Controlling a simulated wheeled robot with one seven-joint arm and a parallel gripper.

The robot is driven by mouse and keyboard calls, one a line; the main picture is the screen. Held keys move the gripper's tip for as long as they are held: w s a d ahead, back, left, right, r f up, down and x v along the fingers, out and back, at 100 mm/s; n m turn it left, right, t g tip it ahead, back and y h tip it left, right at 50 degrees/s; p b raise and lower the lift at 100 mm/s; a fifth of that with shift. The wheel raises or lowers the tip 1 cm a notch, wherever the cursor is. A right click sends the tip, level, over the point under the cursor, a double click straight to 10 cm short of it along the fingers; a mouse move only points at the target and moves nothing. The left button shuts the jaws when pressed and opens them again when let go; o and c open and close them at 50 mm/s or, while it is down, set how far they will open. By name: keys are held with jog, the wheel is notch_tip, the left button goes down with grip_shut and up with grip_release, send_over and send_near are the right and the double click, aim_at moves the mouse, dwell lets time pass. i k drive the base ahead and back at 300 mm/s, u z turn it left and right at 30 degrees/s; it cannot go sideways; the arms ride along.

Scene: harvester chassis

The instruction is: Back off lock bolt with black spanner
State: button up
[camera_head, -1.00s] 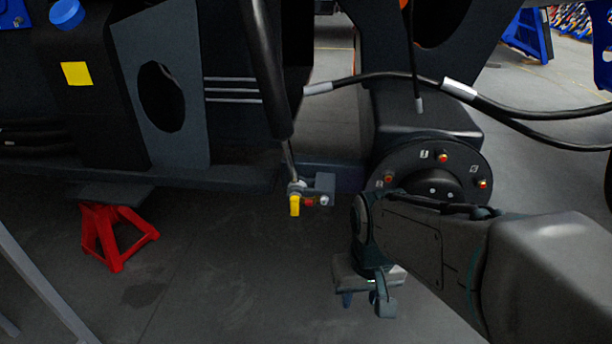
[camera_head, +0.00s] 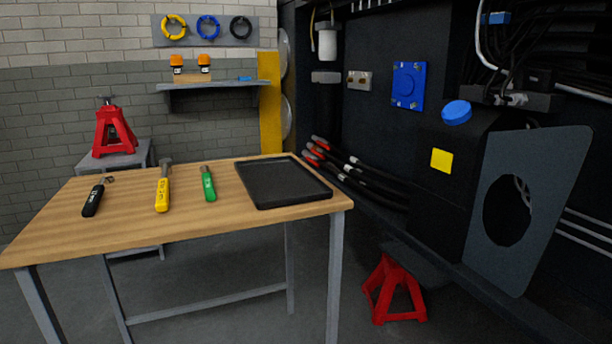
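The black-handled spanner (camera_head: 94,196) lies on the wooden workbench (camera_head: 130,238), near its left end. Its metal head points away, toward the back of the bench. My gripper is outside the present head view, so I cannot see whether it is open or holds anything. The lock bolt is not identifiable in the present view.
A yellow-handled tool (camera_head: 162,190), a green-handled tool (camera_head: 208,184) and a black tray (camera_head: 284,182) lie on the bench. A red stand (camera_head: 394,290) is on the floor between bench and dark chassis (camera_head: 440,215). Another red jack stand (camera_head: 114,130) sits behind.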

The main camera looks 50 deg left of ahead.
aim_at(91, 207)
jog(key=u, duration=3.05)
